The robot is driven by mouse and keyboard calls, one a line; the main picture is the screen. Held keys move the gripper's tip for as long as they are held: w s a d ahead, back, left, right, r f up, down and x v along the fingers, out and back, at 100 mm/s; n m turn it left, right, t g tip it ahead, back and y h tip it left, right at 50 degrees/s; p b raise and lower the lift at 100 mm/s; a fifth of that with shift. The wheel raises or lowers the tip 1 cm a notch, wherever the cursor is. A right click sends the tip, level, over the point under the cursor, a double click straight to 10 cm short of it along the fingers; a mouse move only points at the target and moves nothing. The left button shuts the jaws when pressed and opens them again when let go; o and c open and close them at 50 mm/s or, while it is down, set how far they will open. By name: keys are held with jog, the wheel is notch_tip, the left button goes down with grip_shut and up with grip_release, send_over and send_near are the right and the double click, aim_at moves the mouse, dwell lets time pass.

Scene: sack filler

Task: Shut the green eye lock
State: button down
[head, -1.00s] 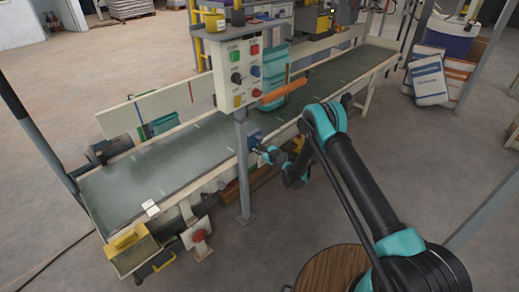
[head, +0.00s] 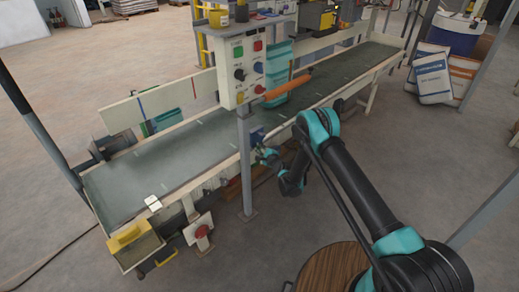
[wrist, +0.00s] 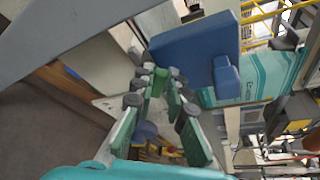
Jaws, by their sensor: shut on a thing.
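A small green piece (wrist: 157,82), which looks like the green eye lock, sits between my fingertips in the wrist view, just below and left of a blue box (wrist: 195,48). My gripper (wrist: 162,88) is shut on it, with its green-padded fingers on both sides. The fingers hide most of the piece, so I cannot tell its setting. In the head view my gripper (head: 267,156) is at the near side of the conveyor, just below the blue box (head: 257,136). The green piece is too small to tell there.
The conveyor (head: 190,150) runs behind my gripper. A control panel (head: 245,68) on a grey post (head: 246,165) stands just left of it. An orange bar (head: 287,87) sticks out above. A red button (head: 202,231) is low at the front left.

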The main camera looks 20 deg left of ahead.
jog(key=c, duration=1.5)
grip_release()
jog(key=shift+c, duration=0.2)
